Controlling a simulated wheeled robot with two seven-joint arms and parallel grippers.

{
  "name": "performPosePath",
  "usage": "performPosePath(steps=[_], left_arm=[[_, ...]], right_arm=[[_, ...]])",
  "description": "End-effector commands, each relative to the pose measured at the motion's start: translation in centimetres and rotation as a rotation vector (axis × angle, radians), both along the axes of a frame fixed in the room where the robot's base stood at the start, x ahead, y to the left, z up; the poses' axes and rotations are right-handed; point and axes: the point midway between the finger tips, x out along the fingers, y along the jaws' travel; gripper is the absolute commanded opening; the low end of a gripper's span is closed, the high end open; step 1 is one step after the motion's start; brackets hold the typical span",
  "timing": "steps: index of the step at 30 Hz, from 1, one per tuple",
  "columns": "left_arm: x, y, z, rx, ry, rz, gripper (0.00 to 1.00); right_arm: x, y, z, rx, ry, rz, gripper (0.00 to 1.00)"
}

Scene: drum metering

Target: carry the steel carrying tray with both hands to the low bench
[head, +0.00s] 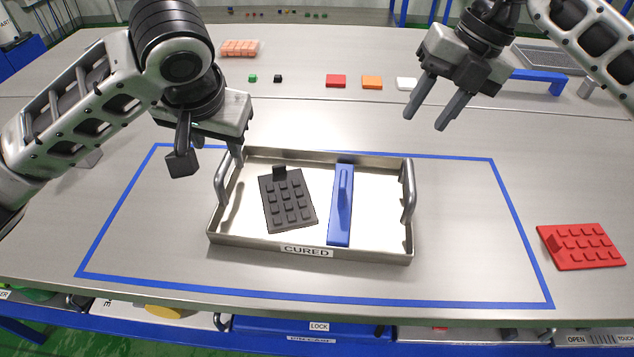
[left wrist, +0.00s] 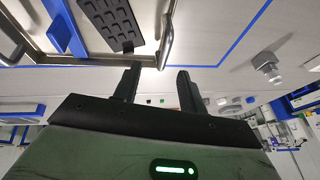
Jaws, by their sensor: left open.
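The steel carrying tray (head: 370,253) sits on the steel bench inside a blue outlined rectangle, with a "CURED" label on its front wall. It has a left handle (head: 221,181) and a right handle (head: 408,190). Inside lie a dark studded plate (head: 287,201) and a blue bar-handled block (head: 340,205). My left gripper (head: 210,162) is open above and beside the left handle. In the left wrist view the handle (left wrist: 168,38) shows just beyond its fingertips (left wrist: 158,75), and nothing is between them. My right gripper (head: 430,108) is open and empty, raised behind the tray's right side.
A red studded plate (head: 580,246) lies at the right. Red (head: 336,81), orange (head: 372,82) and white (head: 406,84) blocks lie behind the tray, with a pink block (head: 240,48) farther left. The bench between the tray and the red plate is clear.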

Motion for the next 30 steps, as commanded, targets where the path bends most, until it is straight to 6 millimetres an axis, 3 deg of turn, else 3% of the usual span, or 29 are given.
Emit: performPosePath(steps=[1, 4, 17, 23, 30], left_arm=[[0.1, 0.4, 0.6, 0.012, -0.004, 0.017, 0.42], [0.2, 0.8, 1.0, 0.022, -0.003, 0.033, 0.42], [0.4, 0.8, 0.4, 0.019, -0.002, 0.033, 0.42], [1.4, 1.3, -2.1, 0.02, 0.002, 0.036, 0.42], [3.3, 2.1, -6.4, 0.023, 0.0, 0.035, 0.42]], right_arm=[[0.3, -1.4, 0.7, -0.057, -0.003, -0.027, 0.39], [0.5, -2.9, 1.1, -0.115, 0.002, -0.057, 0.39], [0.5, -2.8, 0.5, -0.119, 0.005, -0.055, 0.39], [0.4, -2.2, -2.1, -0.119, 0.006, -0.053, 0.39], [0.4, -1.2, -6.9, -0.118, 0.006, -0.052, 0.39]])
